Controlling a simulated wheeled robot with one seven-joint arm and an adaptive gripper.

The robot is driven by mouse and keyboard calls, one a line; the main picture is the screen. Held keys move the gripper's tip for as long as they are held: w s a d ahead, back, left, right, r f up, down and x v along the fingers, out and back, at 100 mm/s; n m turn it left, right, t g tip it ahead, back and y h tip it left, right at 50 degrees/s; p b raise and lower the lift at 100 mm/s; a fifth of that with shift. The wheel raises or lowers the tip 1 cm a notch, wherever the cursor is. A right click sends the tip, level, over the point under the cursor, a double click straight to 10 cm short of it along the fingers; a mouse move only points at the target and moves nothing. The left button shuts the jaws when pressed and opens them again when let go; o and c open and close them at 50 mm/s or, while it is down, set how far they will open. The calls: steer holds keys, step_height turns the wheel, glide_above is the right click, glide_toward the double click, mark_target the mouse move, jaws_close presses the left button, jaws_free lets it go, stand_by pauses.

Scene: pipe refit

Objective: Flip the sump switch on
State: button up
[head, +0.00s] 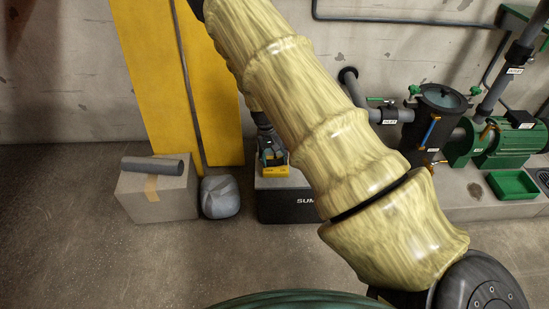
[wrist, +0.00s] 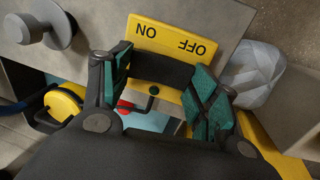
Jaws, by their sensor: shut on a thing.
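The sump switch has a yellow plate (wrist: 172,36) marked ON and OFF, upside down in the wrist view, ON at left and OFF at right. A dark piece of the switch (wrist: 163,70) lies between the green finger pads of my gripper (wrist: 164,66). My gripper is shut on it, fingers some way apart. In the head view my gripper (head: 271,153) is at the yellow switch plate (head: 275,171), on top of the dark sump box (head: 288,207). My arm hides part of the box and its label. I cannot tell which way the switch is set.
A yellow panel (head: 140,80) leans behind. A black strainer (head: 438,110), a green pump (head: 510,147) and a green tray (head: 513,185) are at right.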

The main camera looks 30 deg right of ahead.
mark_target(274, 161)
steer(key=shift+d+r+p, duration=0.1)
steer(key=shift+p, duration=0.3)
steer(key=shift+s+d+t+y+p, duration=0.1)
steer(key=shift+t+y+p, duration=0.2)
steer(key=shift+y+p, duration=0.25)
steer(key=o, duration=1)
steer(key=r, duration=1.1)
steer(key=shift+w+a+r, duration=0.2)
steer(key=shift+a+r, duration=0.1)
steer(key=shift+r, duration=0.1)
